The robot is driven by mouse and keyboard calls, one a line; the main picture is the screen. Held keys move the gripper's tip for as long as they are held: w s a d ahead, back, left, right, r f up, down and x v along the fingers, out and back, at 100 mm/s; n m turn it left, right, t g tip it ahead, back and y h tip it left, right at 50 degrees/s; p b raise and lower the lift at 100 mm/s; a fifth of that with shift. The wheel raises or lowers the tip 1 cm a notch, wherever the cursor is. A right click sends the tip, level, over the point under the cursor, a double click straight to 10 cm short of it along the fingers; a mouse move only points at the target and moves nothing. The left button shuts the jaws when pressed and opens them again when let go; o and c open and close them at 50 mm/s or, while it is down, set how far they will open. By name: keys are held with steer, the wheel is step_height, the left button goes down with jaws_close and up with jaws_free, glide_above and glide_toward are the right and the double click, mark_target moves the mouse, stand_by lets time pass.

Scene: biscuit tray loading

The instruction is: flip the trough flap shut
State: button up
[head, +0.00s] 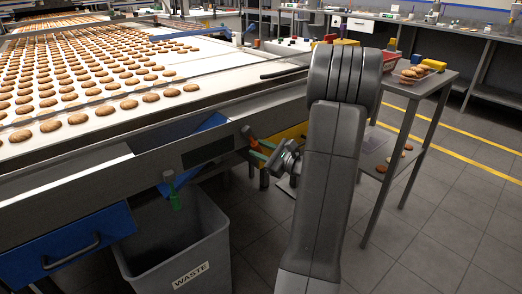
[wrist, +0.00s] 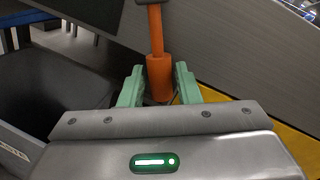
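An orange handle (head: 249,137) sticks out at the conveyor's side, just left of my gripper. In the wrist view the same orange handle (wrist: 158,72) is a thin stem with a thicker end, and that end lies between my fingers. My gripper (head: 262,152) has green fingers. In the wrist view my gripper (wrist: 159,80) is open around the handle, with narrow gaps seeming to show on both sides. I cannot make out the trough flap clearly or tell its angle; a blue sloping surface (head: 207,127) shows at the conveyor's edge above the side panel.
A grey waste bin (head: 180,240) stands below the conveyor, with a green handle (head: 174,195) hanging above it. A blue drawer (head: 68,250) is at lower left. Biscuits (head: 75,75) cover the conveyor. A side table (head: 445,78) stands right of my arm. Floor at right is clear.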

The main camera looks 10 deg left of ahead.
jaws_close()
steer(key=s+m, duration=0.1)
steer(key=m, duration=0.1)
steer(key=s+a+m+p, duration=0.1)
steer(key=m, duration=0.1)
steer(key=s+a+f+m+t+p, duration=0.1)
steer(key=shift+a+m+y, duration=0.15)
steer(key=shift+m+y, duration=0.25)
steer(key=shift+o, duration=1.8)
jaws_free()
steer(key=p+v, duration=0.1)
steer(key=v, duration=1.2)
steer(key=shift+s+d, duration=0.2)
steer(key=shift+d, duration=0.1)
